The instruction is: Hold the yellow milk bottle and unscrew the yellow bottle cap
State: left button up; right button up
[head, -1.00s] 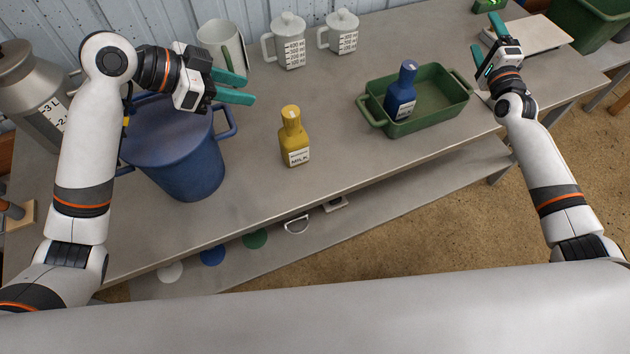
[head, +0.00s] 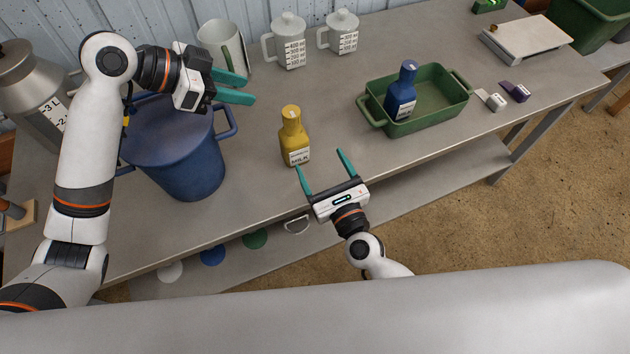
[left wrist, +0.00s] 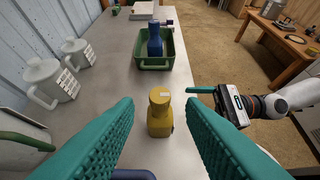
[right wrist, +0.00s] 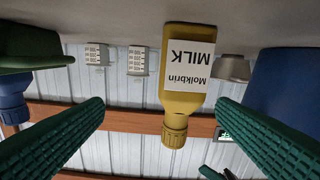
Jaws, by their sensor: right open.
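The yellow milk bottle (head: 295,145) stands upright on the table near its front edge, its yellow cap (head: 290,112) on top. My left gripper (head: 242,88) is open and empty, up and to the left of the bottle. In the left wrist view the bottle (left wrist: 160,118) shows between its fingers, farther off. My right gripper (head: 321,161) is open in front of the table edge, its fingers pointing toward the bottle. In the upside-down right wrist view the bottle (right wrist: 187,80) and its cap (right wrist: 175,128) show between the open fingers, label facing me.
A blue bottle (head: 400,95) stands in a green tray (head: 445,101) to the right. A big blue pot (head: 180,165) stands to the left, under my left arm. White lidded jugs (head: 288,42) stand at the back. The table between the yellow bottle and the tray is clear.

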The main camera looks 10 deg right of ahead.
aim_at(299, 152)
jog(key=shift+s+a+f+m, duration=0.25)
jog(key=shift+s+a, duration=0.2)
jog(key=shift+s, duration=0.2)
jog(key=shift+s+a+f+m, duration=0.15)
jog(key=shift+s+a+f, duration=0.1)
jog(key=shift+s+a, duration=0.3)
jog(key=shift+a, duration=0.1)
jog(key=x, duration=1.1)
jog(key=shift+w+f, duration=0.25)
jog(key=shift+w, duration=0.05)
grip_shut()
